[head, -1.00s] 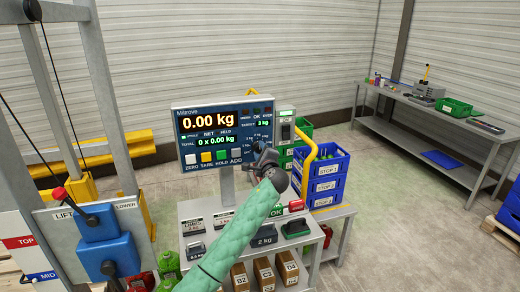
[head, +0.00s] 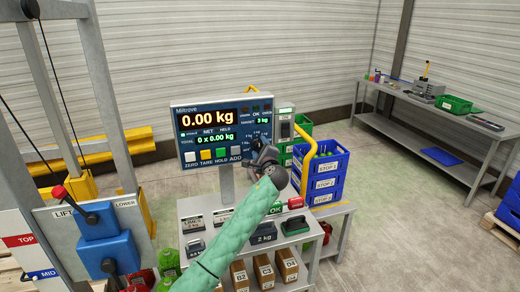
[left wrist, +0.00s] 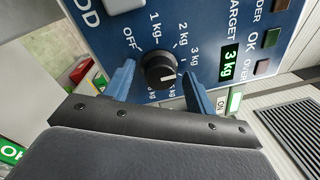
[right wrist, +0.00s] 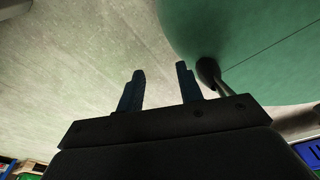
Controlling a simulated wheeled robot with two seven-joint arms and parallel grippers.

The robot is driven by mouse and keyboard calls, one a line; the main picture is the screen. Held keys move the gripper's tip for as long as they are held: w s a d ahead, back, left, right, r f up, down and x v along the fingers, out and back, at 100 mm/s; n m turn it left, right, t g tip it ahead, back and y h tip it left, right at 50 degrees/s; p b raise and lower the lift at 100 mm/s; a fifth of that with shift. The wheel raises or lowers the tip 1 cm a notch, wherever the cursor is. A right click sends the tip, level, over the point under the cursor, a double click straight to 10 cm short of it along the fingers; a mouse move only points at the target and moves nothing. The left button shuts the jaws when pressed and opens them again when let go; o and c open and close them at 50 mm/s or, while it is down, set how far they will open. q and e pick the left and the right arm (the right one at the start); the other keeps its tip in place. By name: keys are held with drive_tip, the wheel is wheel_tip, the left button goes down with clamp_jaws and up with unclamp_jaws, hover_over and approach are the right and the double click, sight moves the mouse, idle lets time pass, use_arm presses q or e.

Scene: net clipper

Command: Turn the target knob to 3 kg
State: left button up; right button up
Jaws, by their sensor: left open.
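The black target knob (left wrist: 160,70) sits on the dark blue scale panel (head: 183,110), among dial labels from OFF through 1, 2 and 3 kg. The small target readout (left wrist: 230,64) shows 3 kg in green; it also shows in the head view (head: 262,121). My left gripper (left wrist: 157,88) is open, its two blue fingers standing on either side of the knob with visible gaps. In the head view, my left gripper (head: 262,158) hides the knob. My right gripper (right wrist: 160,78) is open and empty, seen only in its own wrist view.
The main display (head: 208,119) reads 0.00 kg. Buttons (head: 206,157) line the panel's lower edge, left of my gripper. A bent yellow bar (head: 307,150) and blue crates (head: 325,175) stand to the right. Weights and brown boxes (head: 263,272) are on the stand below.

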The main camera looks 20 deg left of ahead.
use_arm(q)
drive_tip(key=shift+s+d+f+b, duration=0.15)
drive_tip(key=shift+s+d+b, duration=0.05)
drive_tip(key=shift+s+b, duration=0.15)
drive_tip(key=b+v, duration=0.3)
drive_tip(key=v, duration=0.4)
use_arm(e)
drive_tip(key=w+a+r, duration=0.1)
drive_tip(key=w, duration=0.8)
drive_tip(key=shift+a+t, duration=0.35)
drive_tip(key=shift+t, duration=0.05)
